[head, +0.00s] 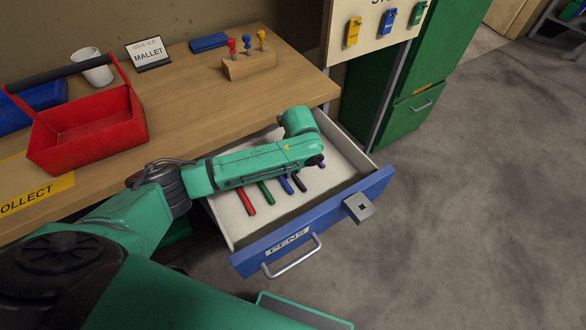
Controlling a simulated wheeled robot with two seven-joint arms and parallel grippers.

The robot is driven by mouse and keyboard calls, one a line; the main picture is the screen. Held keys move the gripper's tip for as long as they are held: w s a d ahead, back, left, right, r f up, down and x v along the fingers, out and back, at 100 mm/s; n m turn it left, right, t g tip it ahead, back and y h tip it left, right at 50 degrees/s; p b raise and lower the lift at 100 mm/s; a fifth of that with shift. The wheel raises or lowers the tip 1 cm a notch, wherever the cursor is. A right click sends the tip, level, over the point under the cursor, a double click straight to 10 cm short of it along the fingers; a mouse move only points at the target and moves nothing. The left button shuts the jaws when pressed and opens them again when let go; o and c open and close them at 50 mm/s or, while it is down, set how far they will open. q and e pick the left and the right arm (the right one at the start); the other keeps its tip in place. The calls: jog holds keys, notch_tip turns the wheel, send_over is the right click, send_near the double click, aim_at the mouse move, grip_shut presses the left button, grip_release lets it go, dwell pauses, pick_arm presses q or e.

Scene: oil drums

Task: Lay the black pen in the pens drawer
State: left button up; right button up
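The pens drawer (290,246), blue-fronted with a pale inside, stands open below the bench top. A black pen (299,183) lies in it beside red (247,203), green (266,192) and blue (285,185) pens. My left arm reaches across the drawer from the left and hides the pens' far ends. The end of the arm (299,121) is over the drawer's back part near the bench edge. The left gripper's fingers are hidden, so I cannot see whether they hold anything. My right gripper is out of view.
A red tote (85,135), a white cup (93,68), a mallet sign (148,54) and a wooden block with several colored-handled tools (249,66) stand on the bench. A grey metal block (359,207) sits on the drawer's front edge. The floor at right is clear.

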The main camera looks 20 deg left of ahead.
aim_at(296, 178)
pick_arm(q)
notch_tip(296, 178, up, 12)
jog(key=s+d, duration=0.1)
jog(key=shift+s+d+p, duration=0.15)
jog(key=shift+p, duration=0.2)
